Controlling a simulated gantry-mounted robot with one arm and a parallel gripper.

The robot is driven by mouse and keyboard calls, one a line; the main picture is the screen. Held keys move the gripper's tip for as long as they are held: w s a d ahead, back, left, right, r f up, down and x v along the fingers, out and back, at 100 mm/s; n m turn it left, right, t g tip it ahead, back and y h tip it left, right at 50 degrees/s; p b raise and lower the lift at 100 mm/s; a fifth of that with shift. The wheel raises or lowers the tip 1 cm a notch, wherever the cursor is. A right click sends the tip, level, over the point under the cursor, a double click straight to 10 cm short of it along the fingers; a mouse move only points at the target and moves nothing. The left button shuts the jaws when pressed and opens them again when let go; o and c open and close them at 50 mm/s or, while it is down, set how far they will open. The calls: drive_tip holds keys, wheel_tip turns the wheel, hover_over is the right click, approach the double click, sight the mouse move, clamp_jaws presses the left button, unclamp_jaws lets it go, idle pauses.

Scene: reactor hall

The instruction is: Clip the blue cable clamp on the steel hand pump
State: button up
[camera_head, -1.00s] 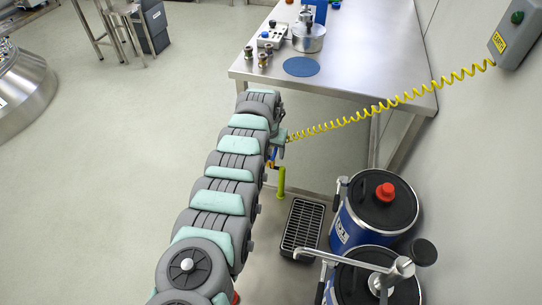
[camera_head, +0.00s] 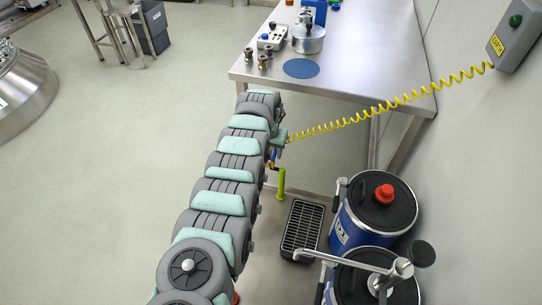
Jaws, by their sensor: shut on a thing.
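My gripper (camera_head: 275,151) is at the far end of my arm, in front of the steel table, mostly hidden by my own arm. It is shut on the blue cable clamp (camera_head: 273,155), of which only a small blue bit shows. A yellow coiled cable (camera_head: 380,107) runs from a grey wall box down to the gripper. The steel hand pump (camera_head: 396,269) stands on the near blue drum at the lower right, with a black knob and a steel spout reaching left. The gripper is well up and left of the pump, apart from it.
A second blue drum (camera_head: 341,229) with a red cap stands behind the pump's drum. A black floor grate (camera_head: 303,228) lies left of the drums. A yellow-green post (camera_head: 281,183) stands just below the gripper. The steel table (camera_head: 372,40) carries a pot and fittings. Open floor lies left.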

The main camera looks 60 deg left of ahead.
drive_tip(key=shift+r+p, duration=1.95)
drive_tip(key=shift+r, duration=0.1)
